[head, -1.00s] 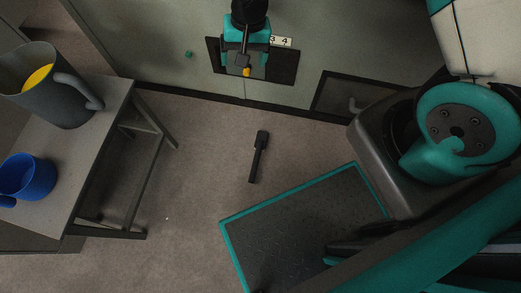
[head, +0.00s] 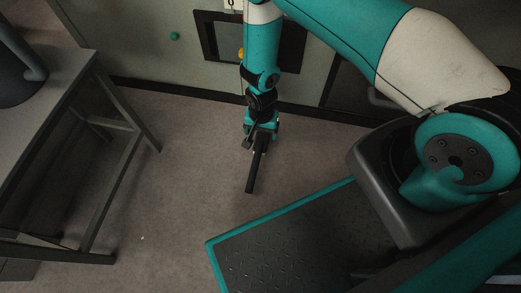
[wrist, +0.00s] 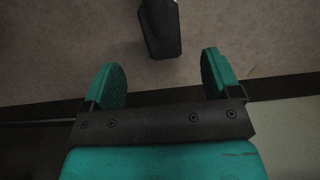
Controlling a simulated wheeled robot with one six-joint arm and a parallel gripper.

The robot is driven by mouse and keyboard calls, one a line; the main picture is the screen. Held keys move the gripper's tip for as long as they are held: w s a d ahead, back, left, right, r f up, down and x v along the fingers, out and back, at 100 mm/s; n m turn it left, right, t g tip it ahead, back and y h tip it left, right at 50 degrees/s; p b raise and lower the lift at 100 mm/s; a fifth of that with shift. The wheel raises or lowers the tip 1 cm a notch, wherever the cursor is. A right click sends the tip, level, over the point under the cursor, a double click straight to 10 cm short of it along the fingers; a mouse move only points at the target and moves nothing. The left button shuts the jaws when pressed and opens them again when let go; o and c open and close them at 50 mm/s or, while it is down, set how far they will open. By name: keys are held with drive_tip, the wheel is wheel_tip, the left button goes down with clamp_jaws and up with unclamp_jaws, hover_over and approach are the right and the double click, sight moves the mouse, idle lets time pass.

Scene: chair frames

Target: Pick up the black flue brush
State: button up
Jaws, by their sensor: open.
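The black flue brush (head: 251,178) lies on the carpet, its handle pointing toward the bottom of the head view. Its upper end is partly hidden by my gripper (head: 260,128), which is over or beside that end. In the wrist view, the block-shaped end of the brush (wrist: 163,44) lies just beyond the gap between the two teal fingers of my gripper (wrist: 162,80). The fingers are spread apart with nothing between them. I cannot tell the height of the fingers above the floor.
A grey table (head: 68,62) with a dark jug (head: 18,75) stands at left. My teal-edged platform lies at lower right. A wall with a dark-framed opening (head: 208,42) and a green knob (head: 174,36) runs behind. Carpet (head: 180,185) is clear around the brush.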

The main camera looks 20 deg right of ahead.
sight(261, 142)
drive_tip(key=f+b, duration=0.3)
drive_tip(key=f, duration=0.1)
drive_tip(key=f+b, duration=0.2)
drive_tip(key=f, duration=0.2)
drive_tip(key=shift+w+f+b, duration=0.2)
drive_tip(key=shift+f+b, duration=0.05)
drive_tip(key=shift+b, duration=0.15)
drive_tip(key=shift+r, duration=0.1)
drive_tip(key=c, duration=1.2)
drive_tip(key=shift+o, duration=0.2)
wheel_tip(261, 142, up, 20)
drive_tip(key=p, duration=1.1)
